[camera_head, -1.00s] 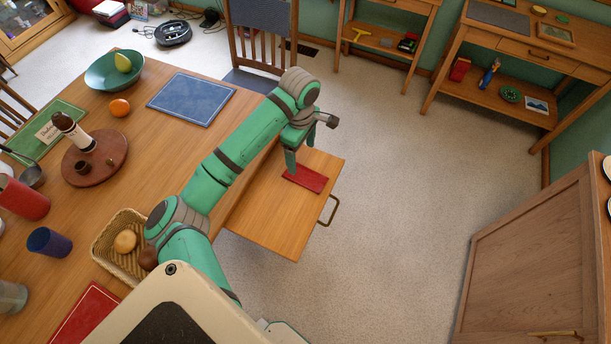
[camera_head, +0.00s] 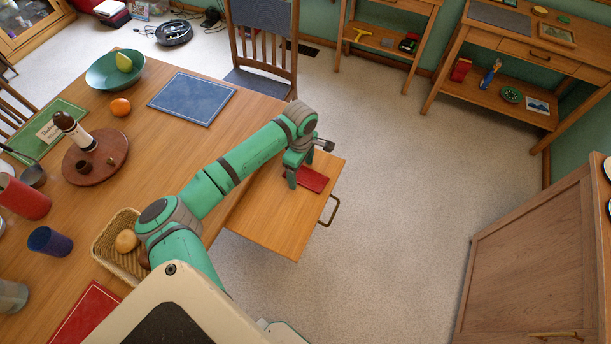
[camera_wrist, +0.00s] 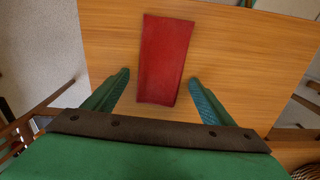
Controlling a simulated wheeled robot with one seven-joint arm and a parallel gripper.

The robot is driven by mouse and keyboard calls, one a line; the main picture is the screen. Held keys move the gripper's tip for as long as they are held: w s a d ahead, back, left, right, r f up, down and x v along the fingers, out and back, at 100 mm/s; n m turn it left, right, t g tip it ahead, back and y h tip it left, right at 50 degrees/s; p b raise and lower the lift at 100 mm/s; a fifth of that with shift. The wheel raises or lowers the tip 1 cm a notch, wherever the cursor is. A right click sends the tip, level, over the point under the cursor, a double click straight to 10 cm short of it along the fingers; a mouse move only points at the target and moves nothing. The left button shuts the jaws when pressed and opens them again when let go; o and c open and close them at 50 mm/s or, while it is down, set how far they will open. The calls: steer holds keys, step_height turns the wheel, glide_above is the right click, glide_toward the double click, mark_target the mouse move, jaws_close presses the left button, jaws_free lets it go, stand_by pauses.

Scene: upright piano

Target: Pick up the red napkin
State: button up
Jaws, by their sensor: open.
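The red napkin (camera_head: 313,179) lies flat on a pulled-out wooden drawer or leaf (camera_head: 275,220) at the table's right edge. In the wrist view the napkin (camera_wrist: 164,60) is a folded rectangle lying lengthwise, its near end between the fingers. My gripper (camera_head: 292,184) is open and empty, close to the napkin's left end in the head view. In the wrist view my gripper (camera_wrist: 158,88) has one finger on each side of the napkin, both apart from it. I cannot tell the exact height of the fingertips above the wood.
The dining table (camera_head: 180,140) holds a wicker basket (camera_head: 104,243), a blue placemat (camera_head: 192,99), an orange (camera_head: 120,107) and a green bowl (camera_head: 100,72). A chair (camera_head: 262,45) stands behind. A metal handle (camera_head: 330,211) sticks out at the drawer's front. The floor to the right is clear.

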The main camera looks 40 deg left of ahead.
steer(key=c, duration=1.1)
steer(key=shift+r, duration=0.1)
